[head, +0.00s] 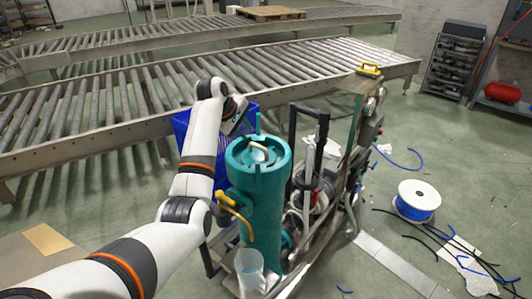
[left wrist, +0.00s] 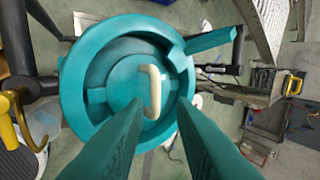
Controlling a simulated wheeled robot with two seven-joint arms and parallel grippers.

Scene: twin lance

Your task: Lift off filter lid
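The filter housing (head: 262,205) is a tall teal cylinder standing upright in the middle of the head view. Its round lid (head: 258,155) sits in the top and carries a cream loop handle (head: 259,150). In the left wrist view the lid (left wrist: 118,88) lies inside the teal rim, with its cream handle (left wrist: 152,90) near the centre. My left gripper (left wrist: 160,104) is open, its two teal fingers pointing toward the handle with a gap between them. They appear apart from it; the exact height is hard to tell. My right gripper is not in view.
A blue crate (head: 190,125) stands behind. A pump cart (head: 320,190) with upright posts is close on the right. Roller conveyors (head: 110,110) run behind; a cable spool (head: 417,200) stands on the floor.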

